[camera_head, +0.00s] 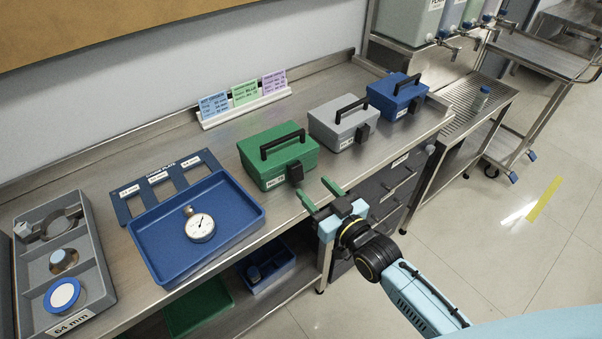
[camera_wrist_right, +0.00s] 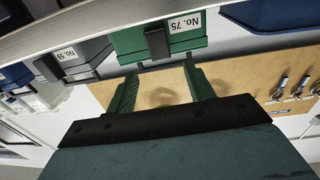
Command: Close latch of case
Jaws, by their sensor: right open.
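The green case (camera_head: 277,160) stands on the steel bench with its lid down and black handle up. Its black latch (camera_head: 295,173) is at the front near the right corner; I cannot tell whether it is fastened. In the right wrist view the green case (camera_wrist_right: 128,42) shows a "No. 75" label and the latch (camera_wrist_right: 157,42) between and beyond my fingertips. My right gripper (camera_head: 316,192) has green fingers, open and empty, just in front of the bench edge and apart from the latch. It also shows in the right wrist view (camera_wrist_right: 158,75). My left gripper is out of view.
A grey case (camera_head: 335,128) and a blue case (camera_head: 388,97) stand to the right. A blue tray (camera_head: 240,225) with a dial gauge (camera_head: 199,226) and a grey divided tray (camera_head: 97,262) are left. Drawers (camera_head: 385,195) lie below the bench.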

